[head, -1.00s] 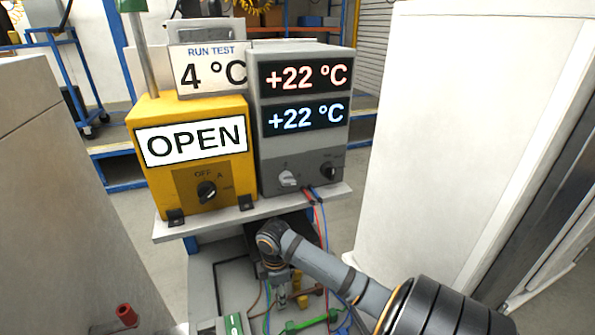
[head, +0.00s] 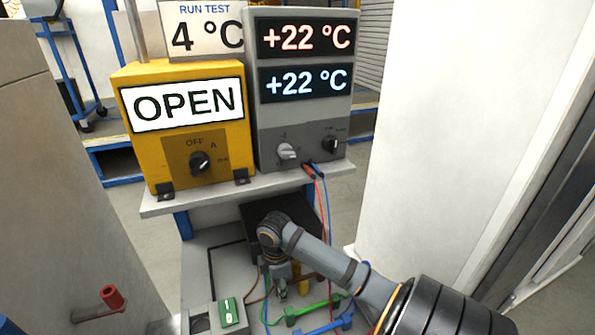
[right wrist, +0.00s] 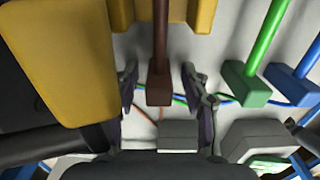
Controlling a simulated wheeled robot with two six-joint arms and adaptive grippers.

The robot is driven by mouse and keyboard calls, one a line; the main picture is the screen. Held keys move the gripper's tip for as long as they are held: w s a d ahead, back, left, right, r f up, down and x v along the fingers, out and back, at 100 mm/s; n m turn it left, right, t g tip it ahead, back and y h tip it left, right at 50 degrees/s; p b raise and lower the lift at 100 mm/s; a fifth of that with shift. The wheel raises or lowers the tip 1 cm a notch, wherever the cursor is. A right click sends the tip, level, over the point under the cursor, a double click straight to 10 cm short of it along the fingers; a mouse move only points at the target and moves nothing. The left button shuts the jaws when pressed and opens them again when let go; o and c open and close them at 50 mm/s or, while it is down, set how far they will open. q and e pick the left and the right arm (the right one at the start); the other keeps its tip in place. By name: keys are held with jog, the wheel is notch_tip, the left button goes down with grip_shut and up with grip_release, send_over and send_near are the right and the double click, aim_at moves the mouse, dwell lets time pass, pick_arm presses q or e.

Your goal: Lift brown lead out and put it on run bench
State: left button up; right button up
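The brown lead (right wrist: 160,85) stands up from a pale surface in the right wrist view, its square brown plug between the two fingers of my right gripper (right wrist: 165,92). A gap shows on each side of the plug, so the fingers are open around it and apart from it. In the head view my right gripper (head: 281,287) points down at the lower panel below the shelf, and it and the arm hide most of the lead there. I cannot tell which surface is the run bench. My left gripper is not in view.
Green (right wrist: 245,85) and blue (right wrist: 290,80) leads stand right of the brown one; yellow blocks (right wrist: 70,60) stand left and behind. The shelf (head: 250,190) with the yellow OPEN box (head: 185,125) and grey temperature box (head: 300,120) overhangs. A white cabinet (head: 450,120) stands right.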

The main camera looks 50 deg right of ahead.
grip_shut()
notch_tip(320, 180, up, 11)
jog(key=shift+w+f+p, duration=0.1)
jog(key=shift+f+p, duration=0.1)
jog(key=shift+p, duration=0.4)
notch_tip(320, 180, up, 7)
jog(key=p, duration=0.7)
jog(key=shift+r, duration=0.2)
